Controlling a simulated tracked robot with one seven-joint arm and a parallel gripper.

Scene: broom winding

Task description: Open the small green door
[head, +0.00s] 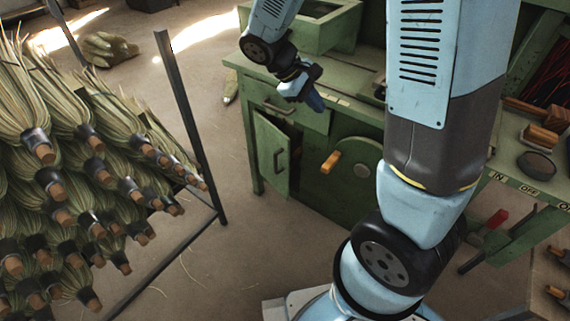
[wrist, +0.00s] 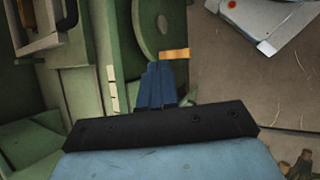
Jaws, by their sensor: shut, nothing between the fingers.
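The small green door (head: 270,155) is in the front of the green workbench in the head view, below a drawer (head: 290,112). It has a dark upright handle (head: 279,159) near its right edge. The door stands ajar, with a dark gap (head: 297,148) along its right side. My gripper (head: 316,103) is above and to the right of the door, apart from its handle. Its blue fingers are together and empty, as the wrist view (wrist: 156,70) also shows. I cannot clearly make out the door in the wrist view.
A round green disc (head: 352,168) with a wooden handle (head: 331,162) is right of the door; the handle also shows in the wrist view (wrist: 174,54). A rack of brooms (head: 85,180) with a metal post (head: 185,110) stands left. Floor (head: 235,235) before the door is clear.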

